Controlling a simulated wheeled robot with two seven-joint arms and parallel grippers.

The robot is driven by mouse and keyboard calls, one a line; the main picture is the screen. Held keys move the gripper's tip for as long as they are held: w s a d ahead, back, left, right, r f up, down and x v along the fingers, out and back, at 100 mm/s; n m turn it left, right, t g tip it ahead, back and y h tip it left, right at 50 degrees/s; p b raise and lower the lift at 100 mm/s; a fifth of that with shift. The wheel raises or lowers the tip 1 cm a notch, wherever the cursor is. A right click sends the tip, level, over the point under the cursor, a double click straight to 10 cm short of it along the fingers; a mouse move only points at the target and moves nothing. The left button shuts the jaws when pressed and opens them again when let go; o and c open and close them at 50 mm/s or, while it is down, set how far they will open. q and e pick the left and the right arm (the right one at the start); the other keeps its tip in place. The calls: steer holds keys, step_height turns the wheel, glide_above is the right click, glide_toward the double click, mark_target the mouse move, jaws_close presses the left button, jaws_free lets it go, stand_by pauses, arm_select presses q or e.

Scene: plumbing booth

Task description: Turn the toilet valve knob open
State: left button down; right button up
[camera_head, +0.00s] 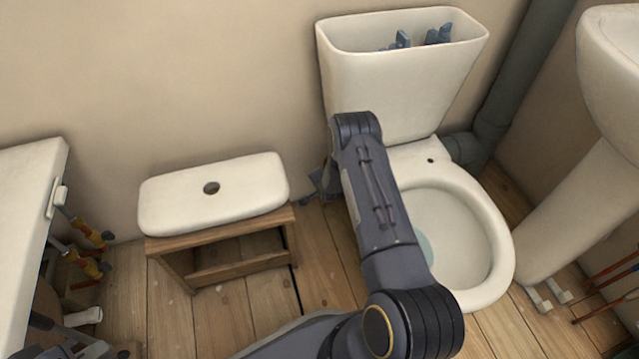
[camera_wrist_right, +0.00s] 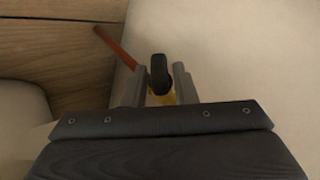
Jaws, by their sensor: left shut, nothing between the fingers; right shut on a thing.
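In the right wrist view a black valve knob (camera_wrist_right: 160,73) stands between the two grey fingers of my right gripper (camera_wrist_right: 165,84), which is shut on it. A yellow part shows just below the knob, and a red-brown pipe (camera_wrist_right: 117,47) runs up to the left. In the head view my right arm reaches along the left side of the white toilet (camera_head: 500,225). It hides the knob there, and only dark bits of the gripper show beside the toilet. My left gripper (camera_head: 85,348) is shut and empty at the bottom left, partly cut off by the frame.
The toilet tank (camera_head: 395,85) is open, with blue-grey fittings (camera_head: 402,40) inside. A white lid (camera_head: 240,195) lies on a wooden stool (camera_head: 190,258) to its left. Floorboards between are mostly clear.

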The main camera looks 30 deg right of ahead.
steer(key=g, duration=0.1)
steer(key=g+b, duration=0.1)
steer(key=shift+w+a+n+g+h+b, duration=0.15)
steer(key=shift+w+n+g+h+b, duration=0.1)
steer(key=shift+n+g+h+b, duration=0.05)
steer(key=shift+w+g+h+b, duration=0.1)
steer(key=shift+g+h+b, duration=0.3)
steer(key=shift+g+b, duration=0.7)
steer(key=shift+r+n+g+b, duration=0.1)
steer(key=shift+n+g+b, duration=0.25)
steer(key=shift+g, duration=0.25)
steer(key=shift+g+h, duration=0.3)
steer(key=shift+g, duration=0.2)
steer(key=shift+w+r, duration=0.1)
steer(key=o, duration=0.8)
